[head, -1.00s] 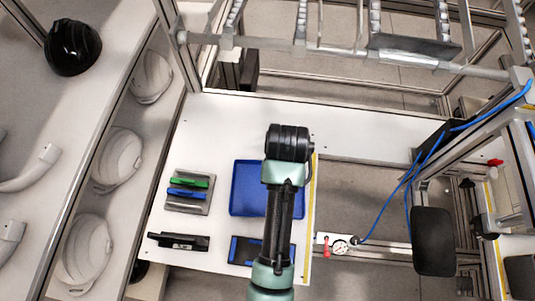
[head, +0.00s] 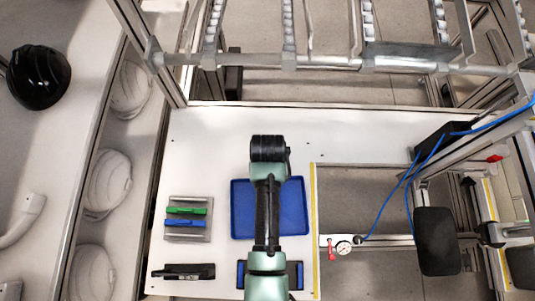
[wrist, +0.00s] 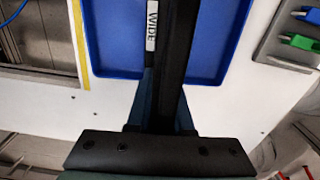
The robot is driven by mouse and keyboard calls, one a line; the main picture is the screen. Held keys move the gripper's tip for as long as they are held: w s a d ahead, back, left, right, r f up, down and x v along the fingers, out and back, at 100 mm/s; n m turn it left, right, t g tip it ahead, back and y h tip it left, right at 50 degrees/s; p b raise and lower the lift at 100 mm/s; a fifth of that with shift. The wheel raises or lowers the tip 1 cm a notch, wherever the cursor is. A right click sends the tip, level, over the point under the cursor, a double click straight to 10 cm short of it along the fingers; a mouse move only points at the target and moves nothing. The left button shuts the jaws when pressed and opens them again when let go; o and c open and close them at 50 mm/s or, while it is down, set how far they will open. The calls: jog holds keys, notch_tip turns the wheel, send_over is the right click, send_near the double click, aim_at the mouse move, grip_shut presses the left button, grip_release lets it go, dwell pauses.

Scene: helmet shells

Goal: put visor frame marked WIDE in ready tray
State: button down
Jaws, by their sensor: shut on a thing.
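In the wrist view my gripper (wrist: 165,105) is shut on the visor frame (wrist: 178,60), a long dark bar with a white label reading WIDE (wrist: 152,25). The frame runs up the picture, in front of a blue tray (wrist: 222,70). I cannot tell the height of the frame above the tray. In the head view the blue tray (head: 298,208) lies on the white bench, partly covered by my arm. My gripper and the held frame are hidden behind the arm there. No label on the tray is readable.
A grey rack (head: 187,232) with green and blue pieces stands left of the tray. A black bar-like item (head: 183,272) lies in front of it. A second blue holder (head: 293,275) is at the bench's near edge. The bench behind the tray is clear.

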jog(key=shift+f, duration=1.65)
jog(key=shift+f, duration=0.2)
jog(key=c, duration=0.8)
grip_release()
